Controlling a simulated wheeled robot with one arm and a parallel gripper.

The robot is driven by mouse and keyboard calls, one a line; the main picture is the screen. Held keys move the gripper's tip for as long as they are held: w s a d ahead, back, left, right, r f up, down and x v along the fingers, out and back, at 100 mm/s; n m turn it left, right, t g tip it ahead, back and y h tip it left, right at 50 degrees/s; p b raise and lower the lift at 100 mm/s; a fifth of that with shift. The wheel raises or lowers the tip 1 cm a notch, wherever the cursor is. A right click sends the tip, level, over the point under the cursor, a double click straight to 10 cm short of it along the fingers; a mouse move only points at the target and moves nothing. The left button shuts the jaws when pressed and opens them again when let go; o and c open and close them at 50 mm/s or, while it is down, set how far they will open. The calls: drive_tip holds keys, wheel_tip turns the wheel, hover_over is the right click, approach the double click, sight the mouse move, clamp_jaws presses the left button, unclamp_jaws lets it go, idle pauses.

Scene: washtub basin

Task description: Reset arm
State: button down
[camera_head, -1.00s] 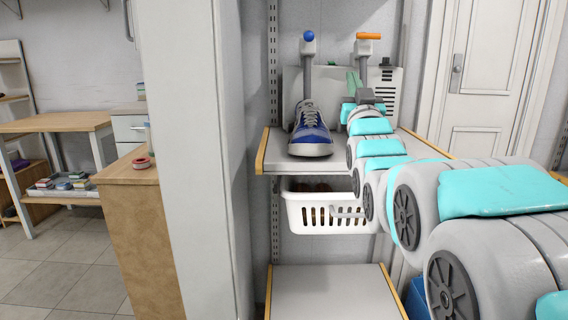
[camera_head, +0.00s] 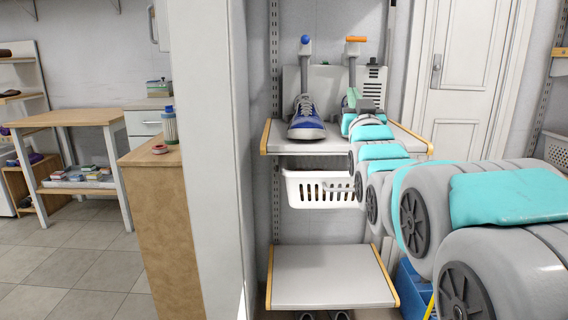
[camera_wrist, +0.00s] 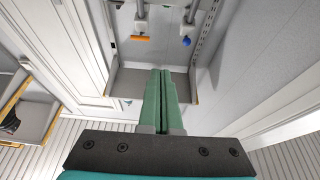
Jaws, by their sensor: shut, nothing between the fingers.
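My gripper (camera_head: 352,97) is at the end of my outstretched arm, in front of the upper shelf unit. In the wrist view its green fingers (camera_wrist: 165,100) lie side by side, shut and empty. In the wrist view I see the shelf board (camera_wrist: 122,85) beyond the fingertips, and no sneaker shows there. Part of the shelf is hidden behind my arm in the head view.
A boot dryer with a blue-tipped post (camera_head: 305,42) and an orange-tipped post (camera_head: 352,45) stands behind the sneaker. A white basket (camera_head: 318,190) hangs below. A tall white panel (camera_head: 205,160) borders the shelf on the left. The lower shelf (camera_head: 330,277) is bare.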

drive_tip(key=s+f+g, duration=0.4)
drive_tip(key=s+f, duration=0.1)
drive_tip(key=f, duration=0.5)
drive_tip(key=s+f+g, duration=0.4)
drive_tip(key=f, duration=0.5)
drive_tip(key=s+f+g, duration=0.4)
drive_tip(key=s+f, duration=0.1)
drive_tip(key=f, duration=0.5)
drive_tip(key=s+f+g, duration=0.4)
drive_tip(key=s, duration=0.7)
drive_tip(key=s+f+g, duration=0.4)
drive_tip(key=s, duration=0.7)
drive_tip(key=s+f+g, duration=0.4)
drive_tip(key=s+f, duration=0.1)
drive_tip(key=s, duration=0.6)
drive_tip(key=shift+s+a, duration=0.2)
drive_tip(key=shift+a, duration=0.05)
